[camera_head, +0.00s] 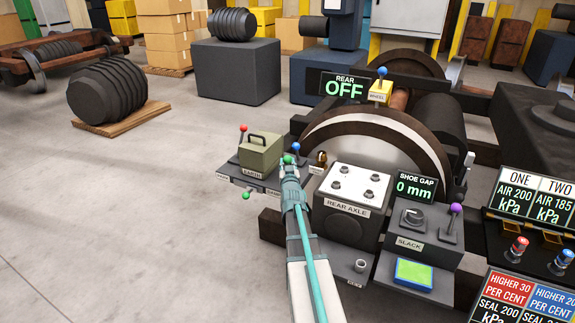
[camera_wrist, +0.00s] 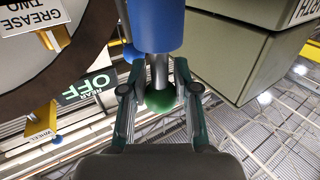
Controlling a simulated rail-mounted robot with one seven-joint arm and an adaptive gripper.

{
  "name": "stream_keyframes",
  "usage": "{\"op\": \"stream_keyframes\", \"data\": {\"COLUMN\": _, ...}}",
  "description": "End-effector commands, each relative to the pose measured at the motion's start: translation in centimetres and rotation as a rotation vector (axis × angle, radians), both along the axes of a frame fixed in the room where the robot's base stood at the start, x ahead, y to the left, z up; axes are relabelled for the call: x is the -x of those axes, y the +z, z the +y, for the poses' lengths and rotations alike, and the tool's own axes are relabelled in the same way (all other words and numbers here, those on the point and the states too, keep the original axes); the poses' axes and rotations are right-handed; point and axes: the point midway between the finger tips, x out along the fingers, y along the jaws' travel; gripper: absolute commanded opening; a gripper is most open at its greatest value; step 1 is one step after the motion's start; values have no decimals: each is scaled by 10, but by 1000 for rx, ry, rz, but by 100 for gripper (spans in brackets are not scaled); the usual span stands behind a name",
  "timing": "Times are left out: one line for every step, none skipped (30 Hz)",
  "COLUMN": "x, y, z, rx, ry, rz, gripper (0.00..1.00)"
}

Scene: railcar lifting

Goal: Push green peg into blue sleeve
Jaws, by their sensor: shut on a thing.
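In the wrist view the green peg has a green ball end (camera_wrist: 160,99) and a bare metal shaft. My gripper (camera_wrist: 158,84) is shut around it, with one finger on each side. The blue sleeve (camera_wrist: 155,27) is just beyond, in line with the shaft. Some metal shaft shows between the sleeve and the green ball. How deep the shaft is in the sleeve is hidden. In the head view my gripper (camera_head: 289,172) is by the EARTH box, with a green ball (camera_head: 288,160) at its tip. The sleeve is not clear there.
The olive EARTH box (camera_head: 260,153) stands close left of my gripper. A red-knobbed lever (camera_head: 243,128) and a blue-knobbed lever (camera_head: 296,147) are near it. The REAR AXLE block (camera_head: 348,190) and SLACK block (camera_head: 420,235) are to the right. Open floor lies left.

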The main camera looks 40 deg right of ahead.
Motion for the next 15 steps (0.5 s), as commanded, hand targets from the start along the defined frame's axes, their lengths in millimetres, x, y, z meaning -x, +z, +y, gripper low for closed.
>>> {"op": "stream_keyframes", "data": {"x": 0, "y": -2, "z": 0, "rx": 1, "ry": 0, "rz": -1, "gripper": 0}}
{"op": "stream_keyframes", "data": {"x": 0, "y": -3, "z": 0, "rx": 1, "ry": 0, "rz": -1, "gripper": 0}}
{"op": "stream_keyframes", "data": {"x": 0, "y": -4, "z": 0, "rx": 1, "ry": 0, "rz": -1, "gripper": 0}}
{"op": "stream_keyframes", "data": {"x": 0, "y": -4, "z": 0, "rx": 1, "ry": 0, "rz": -1, "gripper": 0}}
{"op": "stream_keyframes", "data": {"x": 0, "y": -5, "z": 0, "rx": 1, "ry": 0, "rz": -1, "gripper": 0}}
{"op": "stream_keyframes", "data": {"x": 0, "y": -6, "z": 0, "rx": 1, "ry": 0, "rz": -1, "gripper": 0}}
{"op": "stream_keyframes", "data": {"x": 0, "y": -6, "z": 0, "rx": 1, "ry": 0, "rz": -1, "gripper": 0}}
{"op": "stream_keyframes", "data": {"x": 0, "y": -7, "z": 0, "rx": 1, "ry": 0, "rz": -1, "gripper": 0}}
{"op": "stream_keyframes", "data": {"x": 0, "y": -8, "z": 0, "rx": 1, "ry": 0, "rz": -1, "gripper": 0}}
{"op": "stream_keyframes", "data": {"x": 0, "y": -9, "z": 0, "rx": 1, "ry": 0, "rz": -1, "gripper": 0}}
{"op": "stream_keyframes", "data": {"x": 0, "y": -9, "z": 0, "rx": 1, "ry": 0, "rz": 0, "gripper": 0}}
{"op": "stream_keyframes", "data": {"x": 0, "y": -10, "z": 0, "rx": 1, "ry": 0, "rz": 0, "gripper": 0}}
{"op": "stream_keyframes", "data": {"x": 0, "y": -11, "z": 0, "rx": 1, "ry": 0, "rz": 0, "gripper": 0}}
{"op": "stream_keyframes", "data": {"x": 0, "y": -12, "z": 0, "rx": 1, "ry": 0, "rz": 0, "gripper": 0}}
{"op": "stream_keyframes", "data": {"x": 0, "y": -12, "z": 0, "rx": 1, "ry": 0, "rz": 0, "gripper": 0}}
